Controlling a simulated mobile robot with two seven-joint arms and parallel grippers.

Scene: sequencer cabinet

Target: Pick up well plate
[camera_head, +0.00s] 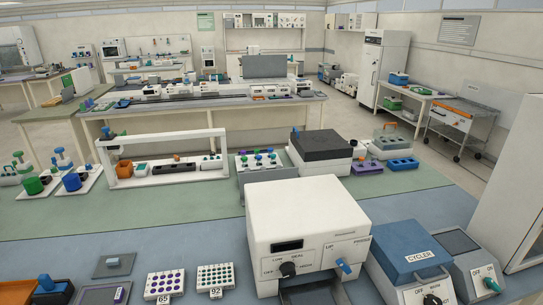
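Two white well plates lie on the near blue bench, left of centre. One well plate (165,284) has purple wells and a tag that reads 65. The other well plate (215,279) has purple and green wells and a tag that reads 92. They lie side by side with a small gap between them. I cannot tell from the view which one the task means. Neither of my grippers shows in the head view.
A white sealer machine (308,218) with knobs stands right of the plates. A blue-topped cycler (410,255) stands further right. A grey pad (114,264), a dark tray (103,293) and an orange box (20,291) lie to the left. The blue bench behind the plates is clear.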

